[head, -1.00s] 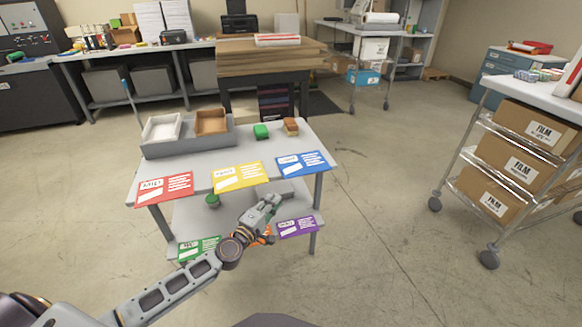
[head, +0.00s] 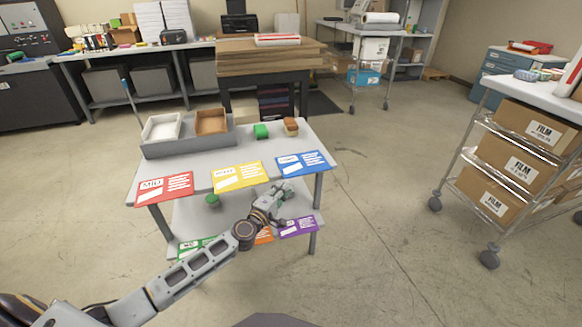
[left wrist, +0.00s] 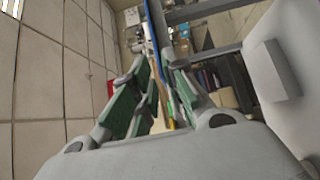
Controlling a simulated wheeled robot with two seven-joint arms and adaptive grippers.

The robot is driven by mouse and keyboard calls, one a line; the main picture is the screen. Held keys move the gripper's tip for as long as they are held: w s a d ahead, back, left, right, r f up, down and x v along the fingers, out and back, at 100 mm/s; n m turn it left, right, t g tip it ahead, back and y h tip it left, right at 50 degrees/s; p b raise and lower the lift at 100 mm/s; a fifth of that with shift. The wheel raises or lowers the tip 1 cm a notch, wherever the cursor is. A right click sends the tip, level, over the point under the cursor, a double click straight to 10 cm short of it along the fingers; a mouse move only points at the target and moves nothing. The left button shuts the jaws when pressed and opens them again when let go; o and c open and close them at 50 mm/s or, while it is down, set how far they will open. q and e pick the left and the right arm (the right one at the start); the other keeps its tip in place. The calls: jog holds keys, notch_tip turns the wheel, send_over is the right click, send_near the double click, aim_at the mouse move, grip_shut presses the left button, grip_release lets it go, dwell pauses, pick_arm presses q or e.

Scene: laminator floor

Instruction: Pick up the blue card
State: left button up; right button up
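The blue card (head: 303,163) lies at the right front corner of the grey table's top, its front part sticking out past the edge. My left gripper (head: 286,190) is just below and in front of it, apart from it. In the left wrist view my left gripper (left wrist: 157,68) is open, its green-padded fingers spread and nothing held. A thin blue strip (left wrist: 153,25), apparently the blue card nearly edge-on, shows ahead between the fingertips. My right gripper is in neither view.
A yellow card (head: 238,176) and a red card (head: 165,187) lie along the same edge. Green (head: 198,246), orange (head: 264,236) and purple (head: 298,227) cards lie on the lower shelf.

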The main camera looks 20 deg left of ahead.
pick_arm(q)
jog(key=shift+w, duration=0.3)
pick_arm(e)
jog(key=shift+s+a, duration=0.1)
pick_arm(q)
jog(key=w, duration=0.3)
jog(key=w+d+b, duration=0.1)
jog(key=w, duration=0.1)
jog(key=shift+r, duration=0.15)
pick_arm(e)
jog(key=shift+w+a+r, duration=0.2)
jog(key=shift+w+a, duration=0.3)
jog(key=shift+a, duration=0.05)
pick_arm(q)
jog(key=shift+s, duration=0.1)
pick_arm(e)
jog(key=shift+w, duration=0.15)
pick_arm(q)
grip_shut()
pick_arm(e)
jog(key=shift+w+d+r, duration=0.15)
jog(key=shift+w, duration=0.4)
pick_arm(q)
jog(key=shift+r, duration=0.2)
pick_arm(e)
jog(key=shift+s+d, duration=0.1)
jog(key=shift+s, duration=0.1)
